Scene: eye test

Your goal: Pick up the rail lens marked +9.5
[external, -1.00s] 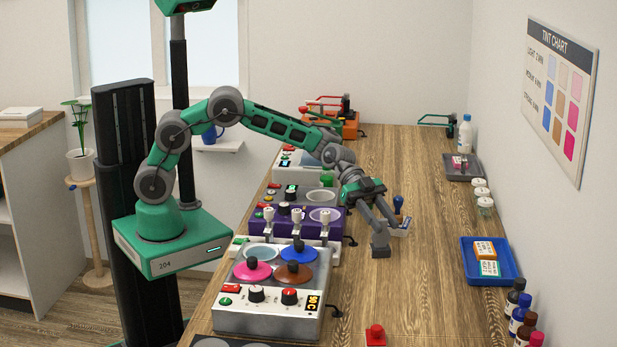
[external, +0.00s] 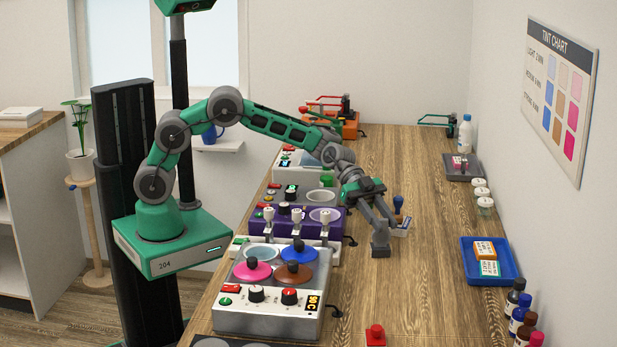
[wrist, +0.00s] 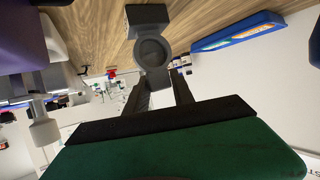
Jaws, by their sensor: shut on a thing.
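My gripper (external: 380,228) is over the wooden bench, pointing down. It is shut on a dark grey piece (external: 381,248) with a block-shaped foot, low at the bench; I cannot tell if the foot touches the wood. In the wrist view the fingers (wrist: 160,84) meet the piece's round ring (wrist: 151,51), with its square foot beyond. I take it for a rail lens, but no +9.5 marking is readable. Several white-topped holders (external: 297,217) stand upright in a row to the left; their markings are too small to read.
A heated dye unit (external: 258,322) with coloured lids stands to the front left. A blue-handled item (external: 398,203) is close right of my gripper. A blue tray (external: 513,272) with cards and several bottles (external: 517,310) are at right. A red knob (external: 375,336) is in front. Bench between is clear.

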